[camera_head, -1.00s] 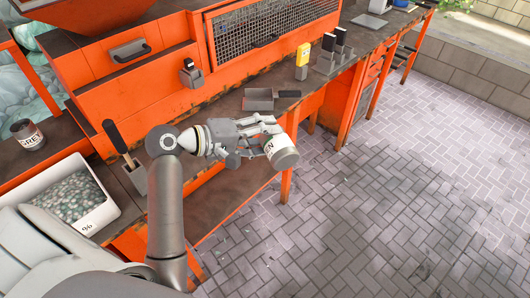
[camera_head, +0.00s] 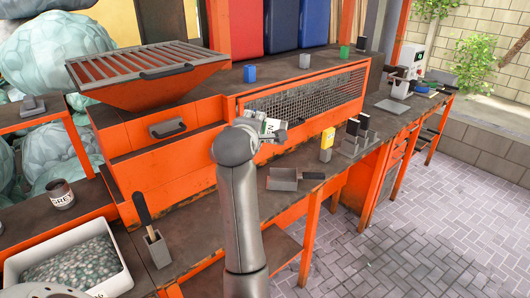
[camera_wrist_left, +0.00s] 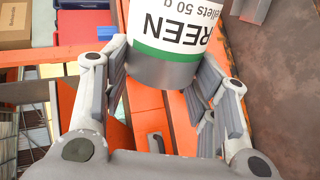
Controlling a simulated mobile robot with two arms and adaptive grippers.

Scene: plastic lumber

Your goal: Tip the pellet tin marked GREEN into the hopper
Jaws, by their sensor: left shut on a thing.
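My left gripper (camera_head: 268,131) is shut on the white pellet tin (camera_head: 271,126), held in the air in front of the orange machine's mesh panel. In the left wrist view the tin (camera_wrist_left: 172,28) sits between the fingers (camera_wrist_left: 160,85); its label shows "REEN", "ellets 50 g" and a green band. The hopper (camera_head: 150,93), an orange funnel under a slatted grate, is on top of the machine, left of and beyond my gripper. My left arm hides part of the gripper in the head view. My right gripper is not in view.
A tin marked GREY (camera_head: 61,196) stands on the left shelf above a white bin of pellets (camera_head: 112,276).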

